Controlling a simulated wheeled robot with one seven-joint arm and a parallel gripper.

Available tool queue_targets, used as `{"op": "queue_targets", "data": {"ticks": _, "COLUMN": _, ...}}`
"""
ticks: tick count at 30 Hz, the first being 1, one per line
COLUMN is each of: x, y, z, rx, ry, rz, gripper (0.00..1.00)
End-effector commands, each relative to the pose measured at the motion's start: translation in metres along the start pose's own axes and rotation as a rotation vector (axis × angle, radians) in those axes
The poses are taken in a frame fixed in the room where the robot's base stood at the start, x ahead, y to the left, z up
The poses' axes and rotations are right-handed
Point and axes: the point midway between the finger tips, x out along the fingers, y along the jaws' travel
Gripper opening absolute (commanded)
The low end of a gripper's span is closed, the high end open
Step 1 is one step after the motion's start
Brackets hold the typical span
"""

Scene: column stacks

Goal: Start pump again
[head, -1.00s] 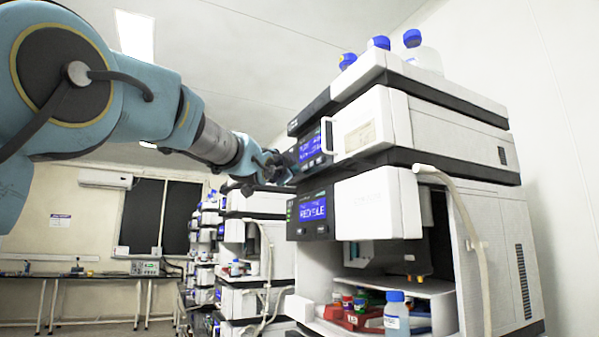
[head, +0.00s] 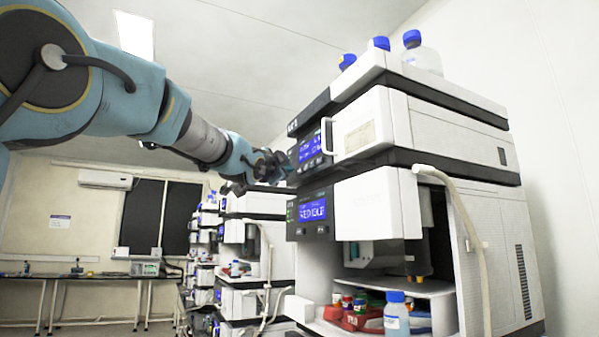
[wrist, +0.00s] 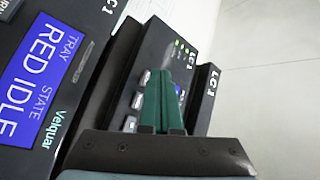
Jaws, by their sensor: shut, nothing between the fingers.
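The column stack has an upper module (head: 375,125) with a small blue screen (head: 309,147) and a row of buttons beneath it. In the wrist view the dark panel of this module (wrist: 150,62) is marked LC1, with small green lights and several grey buttons. My gripper (head: 287,165) is at the lower left of this panel; it also shows in the wrist view (wrist: 166,75) as two green fingers pressed together, empty. The fingertips overlap the panel beside the buttons and part of its screen. I cannot tell whether they touch it.
The lower module's screen (head: 313,211) reads RED IDLE, clearer in the wrist view (wrist: 45,70). Blue-capped bottles (head: 412,40) stand on top. A pale hose (head: 465,215) hangs at the front. More stacks (head: 240,265) stand behind, left.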

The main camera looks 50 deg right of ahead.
Motion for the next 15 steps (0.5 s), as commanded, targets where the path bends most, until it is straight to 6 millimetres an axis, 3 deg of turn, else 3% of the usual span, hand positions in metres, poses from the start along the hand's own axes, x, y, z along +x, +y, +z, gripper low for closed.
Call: {"op": "queue_targets", "data": {"ticks": 15, "x": -0.032, "y": -0.025, "z": 0.023, "rx": 0.001, "ry": -0.001, "rz": -0.002, "gripper": 0.00}}
